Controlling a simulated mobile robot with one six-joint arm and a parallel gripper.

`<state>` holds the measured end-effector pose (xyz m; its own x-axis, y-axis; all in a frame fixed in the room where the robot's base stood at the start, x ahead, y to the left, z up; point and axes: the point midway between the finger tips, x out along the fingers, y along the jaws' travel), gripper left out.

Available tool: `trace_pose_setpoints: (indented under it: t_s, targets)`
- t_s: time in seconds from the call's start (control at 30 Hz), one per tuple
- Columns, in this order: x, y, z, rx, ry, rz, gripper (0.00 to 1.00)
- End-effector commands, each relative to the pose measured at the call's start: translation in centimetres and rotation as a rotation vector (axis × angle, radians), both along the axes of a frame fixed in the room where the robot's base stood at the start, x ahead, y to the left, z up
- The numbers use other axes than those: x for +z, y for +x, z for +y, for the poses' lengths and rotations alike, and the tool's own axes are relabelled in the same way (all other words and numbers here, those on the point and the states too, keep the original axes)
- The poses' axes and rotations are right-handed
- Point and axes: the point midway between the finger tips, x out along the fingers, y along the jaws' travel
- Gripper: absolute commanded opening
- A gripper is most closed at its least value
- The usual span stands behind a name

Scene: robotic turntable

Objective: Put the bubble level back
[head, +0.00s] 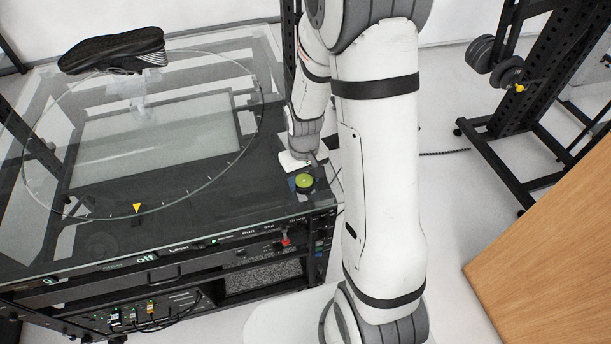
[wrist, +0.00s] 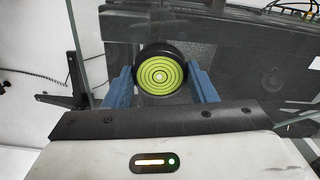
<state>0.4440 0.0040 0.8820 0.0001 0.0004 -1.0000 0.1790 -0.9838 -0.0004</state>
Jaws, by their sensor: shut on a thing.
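The bubble level (head: 304,181) is a round green disc in a black rim, at the front right corner of the glass-topped turntable unit. In the wrist view the level (wrist: 160,72) faces the camera, with dark rings and a pale bubble near its centre. My gripper (wrist: 162,84) is shut on it, one blue finger on each side of the rim. I cannot tell whether the level touches the surface below.
The turntable's clear disc (head: 60,205) carries a black shoe (head: 112,50) at the back left. A control panel with a red-tipped switch (head: 286,242) runs along the front edge. A wooden surface (head: 550,260) is at the right, and a weight rack (head: 530,100) stands behind it.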

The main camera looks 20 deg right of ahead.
Motion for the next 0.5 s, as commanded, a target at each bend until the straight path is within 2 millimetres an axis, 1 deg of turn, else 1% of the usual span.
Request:
trace_pose_setpoints:
  t_s: [0.13,0.23,0.27,0.5]
  targets:
    - [-0.01,0.01,-0.03,-0.001,0.0,0.0,0.23]
    - [-0.39,0.01,-0.04,-0.001,0.0,0.0,0.23]
    - [-0.38,0.01,-0.04,-0.001,0.0,0.0,0.52]
    - [-0.25,0.0,-0.06,-0.001,0.0,0.0,0.72]
